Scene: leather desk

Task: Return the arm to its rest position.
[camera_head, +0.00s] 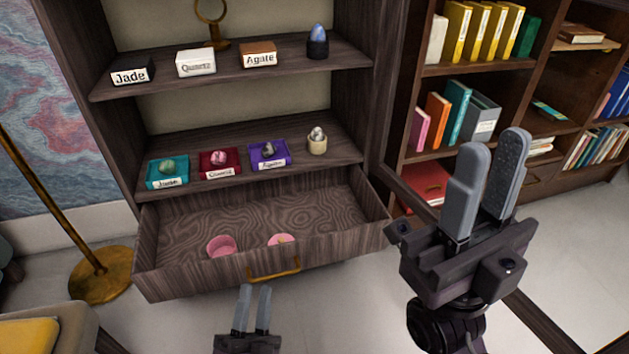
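My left gripper (254,290) is at the bottom centre, in front of the drawer. Its two fingers point up and stand apart with a gap between them, and nothing is held. My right gripper (494,146) is large and close at the right, in front of the bookcase. Its fingers point up, stand a little apart and hold nothing. The drawer (190,279) is pulled open. A pink round container (221,247) and a pink round item (281,240) show inside, partly hidden by the drawer front.
The shelf above the drawer holds teal (167,183), maroon (219,172) and purple (269,164) trays with stones. The upper shelf holds labelled boxes (133,76). A brass stand (98,276) is at left. A bookcase (397,130) is at right.

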